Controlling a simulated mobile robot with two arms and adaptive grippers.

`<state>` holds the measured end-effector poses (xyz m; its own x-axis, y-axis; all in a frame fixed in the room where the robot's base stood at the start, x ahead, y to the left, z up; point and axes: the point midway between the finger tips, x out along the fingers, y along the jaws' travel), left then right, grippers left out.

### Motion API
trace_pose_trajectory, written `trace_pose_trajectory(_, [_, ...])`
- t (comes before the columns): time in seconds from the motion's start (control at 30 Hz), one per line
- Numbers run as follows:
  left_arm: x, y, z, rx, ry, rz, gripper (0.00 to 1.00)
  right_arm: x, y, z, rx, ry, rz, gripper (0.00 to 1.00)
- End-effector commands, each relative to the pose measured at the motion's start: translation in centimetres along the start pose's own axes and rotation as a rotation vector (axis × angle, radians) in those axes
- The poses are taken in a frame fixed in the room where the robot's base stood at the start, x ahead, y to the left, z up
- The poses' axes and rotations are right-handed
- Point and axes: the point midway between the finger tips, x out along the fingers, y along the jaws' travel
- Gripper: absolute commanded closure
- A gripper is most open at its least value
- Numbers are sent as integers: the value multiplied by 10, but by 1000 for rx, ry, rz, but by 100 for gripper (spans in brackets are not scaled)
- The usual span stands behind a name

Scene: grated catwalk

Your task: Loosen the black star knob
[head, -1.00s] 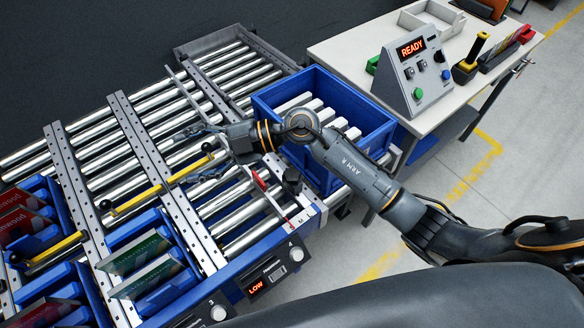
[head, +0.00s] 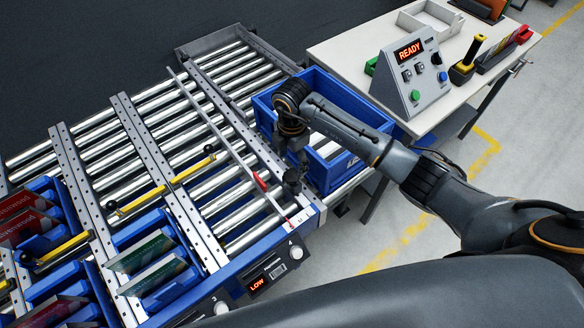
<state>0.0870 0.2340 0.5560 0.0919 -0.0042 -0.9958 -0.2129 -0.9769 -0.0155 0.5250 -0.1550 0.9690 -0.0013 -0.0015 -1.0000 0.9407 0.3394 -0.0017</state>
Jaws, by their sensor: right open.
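The black star knob (head: 291,178) stands near the front end of the rail at the right side of the roller conveyor, beside the blue tote. My right gripper (head: 291,160) points down just above and behind it, with the arm coming in from the right. Its fingers are open and small in the head view, partly dark against the tote. I cannot tell whether they touch the knob. My left gripper is not in view.
A blue tote (head: 325,92) stands right of the rollers, close to my gripper. A red pointer (head: 259,182) lies left of the knob. Yellow bars (head: 160,190) cross the rollers. A table (head: 345,48) holds a READY control box (head: 412,75).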

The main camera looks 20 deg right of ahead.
Motion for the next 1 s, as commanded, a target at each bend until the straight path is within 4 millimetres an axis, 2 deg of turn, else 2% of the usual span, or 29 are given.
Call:
trace_pose_trajectory(0.1, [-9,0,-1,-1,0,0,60,23,-1,-1,1,3,-3,34])
trace_pose_trajectory(0.3, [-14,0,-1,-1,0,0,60,52,0,-1,-1,2,0,34])
trace_pose_trajectory(0.5, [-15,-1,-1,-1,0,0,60,63,0,0,-2,1,1,34])
trace_pose_trajectory(0.73, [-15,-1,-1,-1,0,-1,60,64,0,0,-2,1,1,34])
trace_pose_trajectory(0.77, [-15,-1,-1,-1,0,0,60,64,0,0,-2,1,1,38])
trace_pose_trajectory(1.0, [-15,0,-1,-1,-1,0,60,63,0,0,-2,1,2,87])
